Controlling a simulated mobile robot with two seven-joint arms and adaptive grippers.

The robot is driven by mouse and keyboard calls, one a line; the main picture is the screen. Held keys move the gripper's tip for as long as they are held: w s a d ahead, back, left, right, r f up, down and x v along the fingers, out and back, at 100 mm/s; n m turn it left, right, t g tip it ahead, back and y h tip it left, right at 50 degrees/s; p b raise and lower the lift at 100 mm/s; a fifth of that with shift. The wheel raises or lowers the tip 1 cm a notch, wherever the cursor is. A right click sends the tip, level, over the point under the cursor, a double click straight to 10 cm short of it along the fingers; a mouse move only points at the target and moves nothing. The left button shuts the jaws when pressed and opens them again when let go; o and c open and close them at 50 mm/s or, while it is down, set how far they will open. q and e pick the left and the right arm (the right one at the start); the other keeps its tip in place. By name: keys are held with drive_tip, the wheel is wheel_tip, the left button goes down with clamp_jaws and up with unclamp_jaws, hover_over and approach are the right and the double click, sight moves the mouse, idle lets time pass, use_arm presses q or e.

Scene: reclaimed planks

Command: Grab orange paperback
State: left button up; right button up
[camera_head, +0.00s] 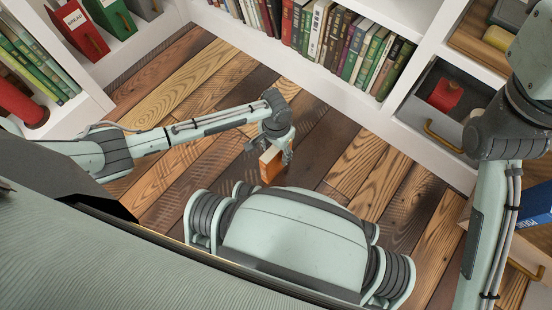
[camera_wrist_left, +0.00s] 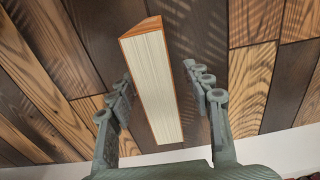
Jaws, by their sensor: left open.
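The orange paperback (camera_head: 271,165) stands on the plank floor in the head view, just beyond my rounded base. In the left wrist view the paperback (camera_wrist_left: 155,85) shows its pale page edges with a thin orange cover around them. My left gripper (camera_head: 270,148) is over the book, and in the wrist view its two fingers (camera_wrist_left: 162,92) are apart, one on each side of the book. Gaps show between the fingers and the book. My right arm comes in at the right of the head view, and its gripper is out of the picture.
White shelves with rows of books (camera_head: 335,40) stand along the back. A drawer with a red item (camera_head: 445,95) is at the right, and a blue thing (camera_head: 538,215) lies at the right edge. Red and green box files (camera_head: 78,30) are at upper left. Plank floor around the book is clear.

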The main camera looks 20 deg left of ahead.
use_arm(q)
clamp_jaws()
drive_tip(key=shift+r, duration=0.1)
idle(0.5)
